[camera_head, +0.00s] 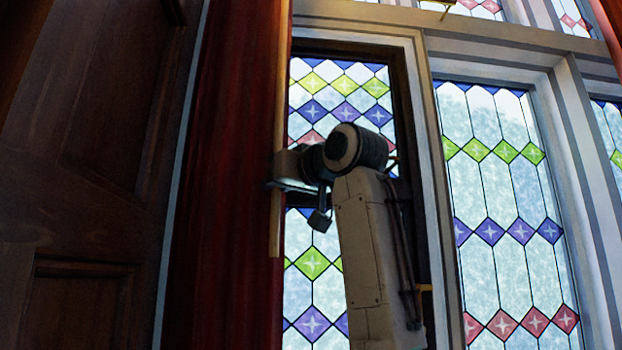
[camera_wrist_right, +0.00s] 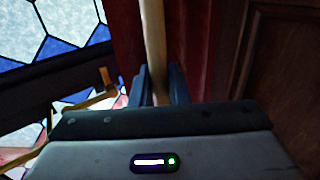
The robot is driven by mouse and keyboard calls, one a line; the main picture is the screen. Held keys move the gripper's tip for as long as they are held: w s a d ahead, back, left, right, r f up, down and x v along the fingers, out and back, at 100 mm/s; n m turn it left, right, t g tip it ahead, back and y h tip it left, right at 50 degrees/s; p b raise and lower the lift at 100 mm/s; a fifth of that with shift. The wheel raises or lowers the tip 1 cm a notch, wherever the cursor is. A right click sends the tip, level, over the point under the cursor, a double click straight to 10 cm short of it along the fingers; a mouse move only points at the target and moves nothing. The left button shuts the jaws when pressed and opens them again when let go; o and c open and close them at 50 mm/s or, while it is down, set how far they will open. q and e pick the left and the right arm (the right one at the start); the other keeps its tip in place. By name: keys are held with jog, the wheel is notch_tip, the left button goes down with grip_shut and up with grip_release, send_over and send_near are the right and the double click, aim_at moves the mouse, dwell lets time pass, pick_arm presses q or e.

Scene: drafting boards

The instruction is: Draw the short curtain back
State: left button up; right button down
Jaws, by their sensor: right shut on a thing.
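The short curtain (camera_head: 225,200) is dark red and hangs in folds at the left of the window in the head view. It also shows behind my gripper in the right wrist view (camera_wrist_right: 200,45). A pale wooden rod (camera_head: 275,225) hangs upright along the curtain's right edge. My right gripper (camera_head: 278,172) is shut on this rod. In the right wrist view the rod (camera_wrist_right: 154,40) runs between the two dark fingers. The fingertips are partly hidden in the head view by the wrist. My left gripper is not in view.
Leaded stained-glass windows (camera_head: 495,190) in pale frames fill the middle and right. A dark wooden panel (camera_head: 90,150) stands at the left, beside the curtain. Another red curtain edge (camera_head: 609,30) shows at the top right. A brass window fitting (camera_wrist_right: 75,108) is near my right gripper.

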aim_at(228, 189)
jog(key=a, duration=0.5)
jog(key=shift+s, duration=0.1)
jog(key=shift+a, duration=0.75)
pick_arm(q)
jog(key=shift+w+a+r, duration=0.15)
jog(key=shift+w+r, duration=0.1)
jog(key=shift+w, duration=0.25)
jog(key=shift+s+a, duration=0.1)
pick_arm(e)
jog(key=c, duration=1.5)
grip_release()
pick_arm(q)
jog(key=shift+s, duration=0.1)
pick_arm(e)
jog(key=shift+d, duration=0.1)
